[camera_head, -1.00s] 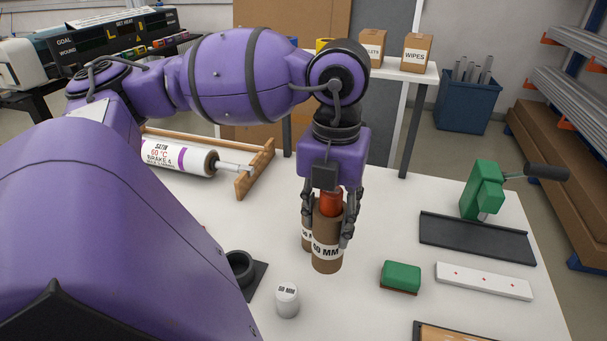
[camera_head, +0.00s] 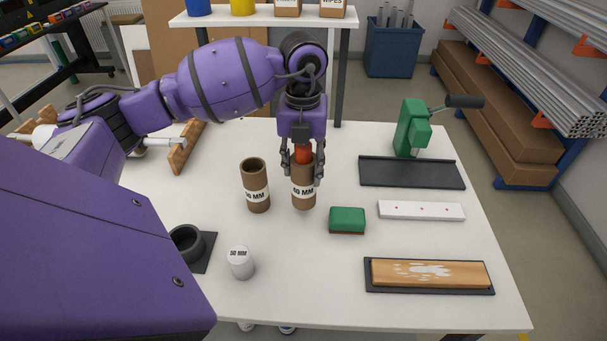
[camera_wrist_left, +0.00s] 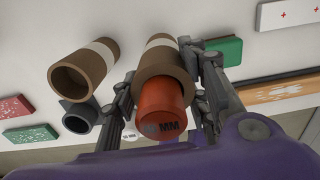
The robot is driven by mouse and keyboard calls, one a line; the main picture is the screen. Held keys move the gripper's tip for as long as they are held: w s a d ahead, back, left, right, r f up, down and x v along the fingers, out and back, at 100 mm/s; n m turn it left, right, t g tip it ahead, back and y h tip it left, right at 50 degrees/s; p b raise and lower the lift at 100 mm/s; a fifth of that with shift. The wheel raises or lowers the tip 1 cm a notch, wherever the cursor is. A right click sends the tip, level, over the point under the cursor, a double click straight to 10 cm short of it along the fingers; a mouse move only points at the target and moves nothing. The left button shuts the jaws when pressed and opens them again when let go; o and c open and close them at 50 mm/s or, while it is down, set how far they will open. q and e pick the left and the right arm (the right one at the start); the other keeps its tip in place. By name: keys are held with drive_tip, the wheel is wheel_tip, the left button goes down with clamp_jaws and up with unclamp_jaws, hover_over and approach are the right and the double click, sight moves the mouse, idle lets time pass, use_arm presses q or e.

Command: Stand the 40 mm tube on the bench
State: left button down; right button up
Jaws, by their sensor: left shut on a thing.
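My left gripper (camera_head: 303,176) is shut around the upper part of a brown cardboard tube (camera_head: 304,193), held upright. The first digit of its "MM" label is hard to read, 40 or 60. An orange-red plug (camera_head: 303,153) sits in its top. In the left wrist view the fingers (camera_wrist_left: 165,105) flank the tube (camera_wrist_left: 160,62), and the plug (camera_wrist_left: 160,110) faces the camera. The tube's lower end is at or just above the white bench (camera_head: 330,275); I cannot tell if it touches. A second brown tube (camera_head: 256,172), open-topped, stands upright to its left. My right gripper is out of view.
A green block (camera_head: 347,219) lies just right of the held tube. A white strip (camera_head: 421,210), a black tray (camera_head: 412,172) with a green press (camera_head: 412,128), and a wooden board (camera_head: 430,272) are further right.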

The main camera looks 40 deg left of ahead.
use_arm(q)
drive_tip(key=shift+w+f, duration=0.15)
drive_tip(key=shift+f, duration=0.75)
drive_tip(key=shift+w+f, duration=0.1)
drive_tip(key=shift+f, duration=0.9)
drive_tip(key=shift+f, duration=0.15)
drive_tip(key=c, duration=1)
unclamp_jaws()
wheel_tip(320, 180, up, 12)
drive_tip(key=shift+r, duration=0.25)
